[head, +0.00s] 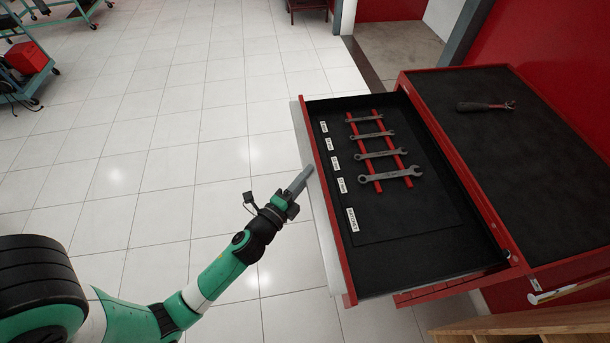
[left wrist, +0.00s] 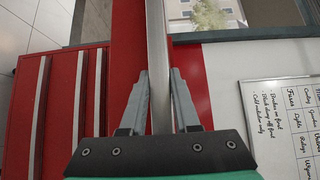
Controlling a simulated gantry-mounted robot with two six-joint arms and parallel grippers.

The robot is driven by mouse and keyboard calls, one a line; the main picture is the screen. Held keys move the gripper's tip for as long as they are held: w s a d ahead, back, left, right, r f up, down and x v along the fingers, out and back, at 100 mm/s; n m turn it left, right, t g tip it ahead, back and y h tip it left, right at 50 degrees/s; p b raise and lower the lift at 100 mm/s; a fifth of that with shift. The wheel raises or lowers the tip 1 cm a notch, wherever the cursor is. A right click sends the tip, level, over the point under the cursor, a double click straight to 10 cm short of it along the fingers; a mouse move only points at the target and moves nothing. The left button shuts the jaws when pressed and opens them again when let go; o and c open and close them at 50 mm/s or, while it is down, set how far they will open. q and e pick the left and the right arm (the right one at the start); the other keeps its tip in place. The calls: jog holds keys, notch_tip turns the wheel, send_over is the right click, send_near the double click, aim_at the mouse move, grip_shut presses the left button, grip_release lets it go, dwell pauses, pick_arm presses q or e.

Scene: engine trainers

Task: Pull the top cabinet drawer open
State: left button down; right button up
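The top drawer (head: 400,240) of the red cabinet (head: 560,262) is pulled well out, showing its black-lined inside. A pale metal handle strip (head: 322,218) runs along its front edge. My left gripper (head: 305,173) is at this strip, near the middle of the drawer front. In the left wrist view, the handle strip (left wrist: 159,60) passes between the two fingers of the left gripper (left wrist: 160,85), which appear to close on it from both sides. The exact contact at the fingertips is small in the head view. My right gripper is not in view.
Several wrenches (head: 390,174) lie on red rails in the drawer. A ratchet (head: 485,106) lies on the black cabinet top. Clear tiled floor (head: 170,150) spreads left of the drawer. A wooden surface (head: 540,325) is at lower right.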

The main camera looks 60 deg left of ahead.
pick_arm(q)
jog(key=c, duration=0.9)
grip_release()
jog(key=shift+s+f, duration=0.1)
jog(key=shift+f, duration=0.3)
jog(key=shift+o, duration=0.9)
jog(key=shift+r, duration=0.2)
jog(key=b+v, duration=0.4)
jog(key=v, duration=0.7)
jog(key=shift+s+d, duration=0.15)
jog(key=shift+s, duration=0.15)
